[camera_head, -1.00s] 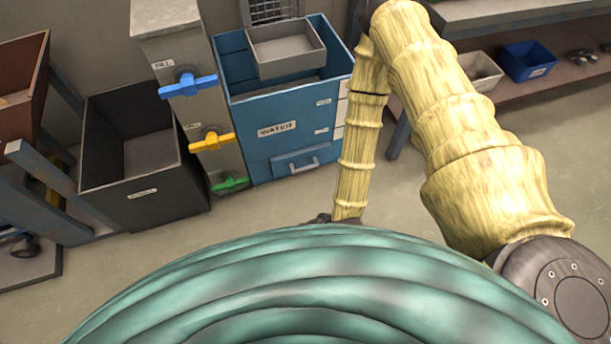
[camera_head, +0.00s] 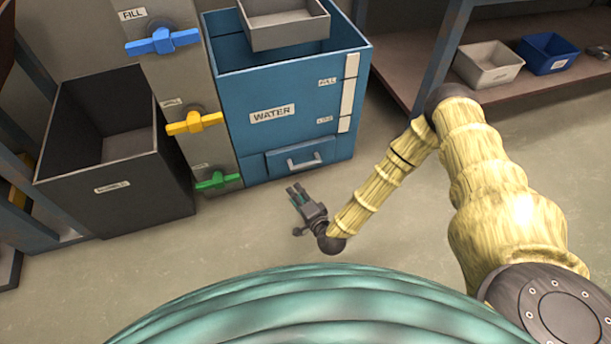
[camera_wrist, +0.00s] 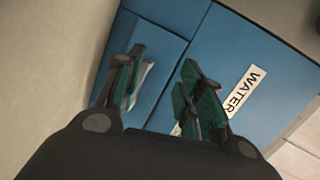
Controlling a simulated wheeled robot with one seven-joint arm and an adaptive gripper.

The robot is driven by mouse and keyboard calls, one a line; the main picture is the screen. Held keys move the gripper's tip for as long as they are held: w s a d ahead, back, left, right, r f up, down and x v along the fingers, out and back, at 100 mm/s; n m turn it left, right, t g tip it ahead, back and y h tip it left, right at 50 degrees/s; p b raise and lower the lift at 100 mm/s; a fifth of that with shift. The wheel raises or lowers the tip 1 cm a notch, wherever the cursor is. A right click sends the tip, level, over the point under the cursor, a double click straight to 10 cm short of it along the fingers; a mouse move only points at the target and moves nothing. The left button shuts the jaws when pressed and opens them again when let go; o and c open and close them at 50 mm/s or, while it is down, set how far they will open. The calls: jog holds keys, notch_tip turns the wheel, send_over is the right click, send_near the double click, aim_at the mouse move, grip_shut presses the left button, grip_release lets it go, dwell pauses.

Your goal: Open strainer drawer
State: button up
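The strainer drawer (camera_head: 277,164) is a blue panel low on the front of the blue water tank (camera_head: 235,118). It looks shut, with a pale bar handle (camera_head: 304,162) across it. My gripper (camera_head: 297,193) is in front of and below the drawer, apart from it, with its fingers pointing towards the tank. In the wrist view the two green-lined fingers (camera_wrist: 160,78) are spread with a gap between them. The handle (camera_wrist: 141,82) shows there partly behind the left finger, and the WATER label (camera_wrist: 240,92) is at the right.
A grey column (camera_head: 180,85) with blue, yellow and green valve handles stands left of the tank. The green handle (camera_head: 217,180) sticks out near the drawer. A dark bin (camera_head: 120,190) is farther left. A shelf (camera_head: 400,85) stands right. The floor in front is clear.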

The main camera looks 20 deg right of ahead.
aim_at(306, 167)
jog(key=w+d+f+m+t+h+b, duration=0.3)
jog(key=w+d+f+b, duration=0.15)
jog(key=d, duration=0.35)
jog(key=w+b, duration=0.2)
jog(key=w, duration=0.2)
jog(key=w+b, duration=0.2)
jog(key=w, duration=0.3)
jog(key=shift+w+a+f+b, duration=0.1)
jog(key=shift+w+f+b, duration=0.1)
jog(key=shift+b, duration=0.2)
jog(key=shift+w+r, duration=0.1)
jog(key=shift+w, duration=0.5)
jog(key=shift+c, duration=0.3)
jog(key=shift+a, duration=0.1)
grip_shut()
